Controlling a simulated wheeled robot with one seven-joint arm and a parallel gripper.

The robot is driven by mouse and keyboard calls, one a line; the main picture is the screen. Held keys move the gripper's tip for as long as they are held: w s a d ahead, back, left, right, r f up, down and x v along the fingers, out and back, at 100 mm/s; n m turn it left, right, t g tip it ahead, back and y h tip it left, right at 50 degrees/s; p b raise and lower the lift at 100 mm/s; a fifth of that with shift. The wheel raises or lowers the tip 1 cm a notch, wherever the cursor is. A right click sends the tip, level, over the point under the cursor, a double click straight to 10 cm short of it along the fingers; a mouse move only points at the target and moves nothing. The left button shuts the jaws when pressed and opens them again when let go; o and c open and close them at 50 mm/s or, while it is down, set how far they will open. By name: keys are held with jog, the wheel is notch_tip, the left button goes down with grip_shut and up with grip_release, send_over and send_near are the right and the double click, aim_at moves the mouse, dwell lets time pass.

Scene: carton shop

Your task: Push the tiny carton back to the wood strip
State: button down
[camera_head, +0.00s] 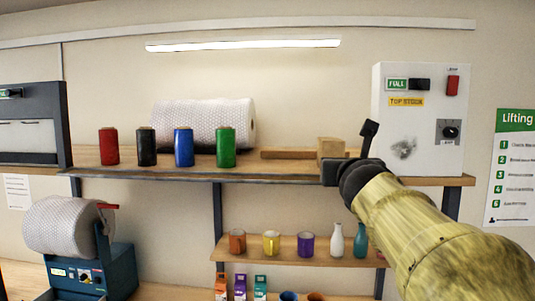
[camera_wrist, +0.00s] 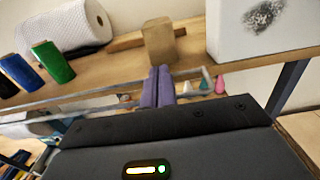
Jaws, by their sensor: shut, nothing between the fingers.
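The tiny carton (camera_head: 331,146) is a small tan box standing upright on the upper wooden shelf, and it also shows in the wrist view (camera_wrist: 160,43). The wood strip (camera_head: 287,153) is a low brown bar lying on the shelf; in the wrist view the strip (camera_wrist: 126,41) runs behind and left of the carton. Whether carton and strip touch cannot be told. My gripper (camera_head: 329,170) is shut and empty at the shelf's front edge. In the wrist view its fingertips (camera_wrist: 159,70) are together just in front of the carton's lower face; contact is unclear.
A white control box (camera_head: 420,115) stands at right. Vases and cups (camera_head: 306,245) sit on the shelf below.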

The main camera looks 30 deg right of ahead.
aim_at(332, 154)
jog(key=p+x, duration=0.3)
jog(key=x, duration=0.7)
jog(key=shift+w+r+p, duration=0.15)
jog(key=shift+w+p, duration=0.05)
jog(key=shift+p, duration=0.1)
jog(key=shift+w+d, duration=0.35)
jog(key=shift+w, duration=0.05)
jog(key=shift+w, duration=0.15)
